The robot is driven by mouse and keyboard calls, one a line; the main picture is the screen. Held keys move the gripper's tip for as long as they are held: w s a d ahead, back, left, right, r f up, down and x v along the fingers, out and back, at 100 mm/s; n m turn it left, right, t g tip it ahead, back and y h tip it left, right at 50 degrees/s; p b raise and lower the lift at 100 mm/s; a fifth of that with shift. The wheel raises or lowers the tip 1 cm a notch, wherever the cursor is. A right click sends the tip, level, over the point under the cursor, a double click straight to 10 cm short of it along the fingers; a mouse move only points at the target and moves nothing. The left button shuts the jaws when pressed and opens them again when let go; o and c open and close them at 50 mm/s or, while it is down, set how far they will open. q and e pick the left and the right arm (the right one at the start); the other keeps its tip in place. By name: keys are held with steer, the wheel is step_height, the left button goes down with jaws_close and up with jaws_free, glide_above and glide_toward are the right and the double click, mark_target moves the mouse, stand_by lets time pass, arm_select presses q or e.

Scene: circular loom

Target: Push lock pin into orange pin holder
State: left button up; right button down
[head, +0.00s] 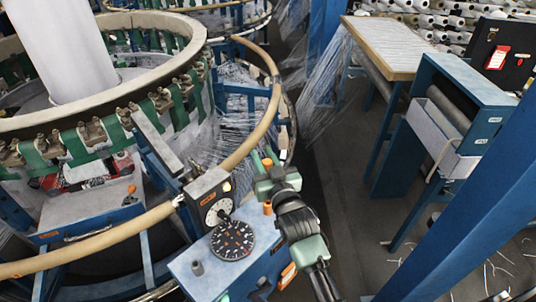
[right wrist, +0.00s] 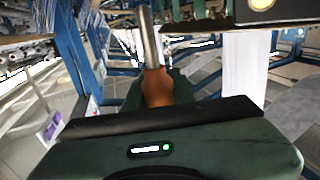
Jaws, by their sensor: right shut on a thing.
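My right gripper (head: 264,168) reaches over the blue control box beside the loom's wooden ring. It is shut on the lock pin. In the right wrist view, the pin's orange part (right wrist: 157,86) sits between the dark green fingers. Its bare metal shaft (right wrist: 149,38) points up in that picture, away from the palm. In the head view a bit of orange shows between the fingers. A short orange cylinder, seemingly the pin holder (head: 268,208), stands by the box's top edge, just below the gripper. The pin looks apart from it. My left gripper is out of view.
The blue control box (head: 190,270) carries a round black dial (head: 232,240) and a grey gauge housing (head: 208,197) close left of my right arm. The wooden ring (head: 262,125) curves behind the gripper. Grey floor (head: 335,200) is free to the right, before a blue-framed machine.

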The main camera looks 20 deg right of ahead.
steer(key=shift+f+b, duration=0.65)
steer(key=shift+f, duration=0.15)
step_height(320, 180, down, 5)
steer(key=b, duration=0.4)
steer(key=shift+w+d+r+b, duration=0.1)
steer(key=shift+d+b, duration=0.05)
steer(key=shift+b, duration=0.15)
steer(key=shift+f, duration=0.2)
steer(key=shift+f+b, duration=0.65)
steer(key=shift+f, duration=0.15)
steer(key=shift+f, duration=0.15)
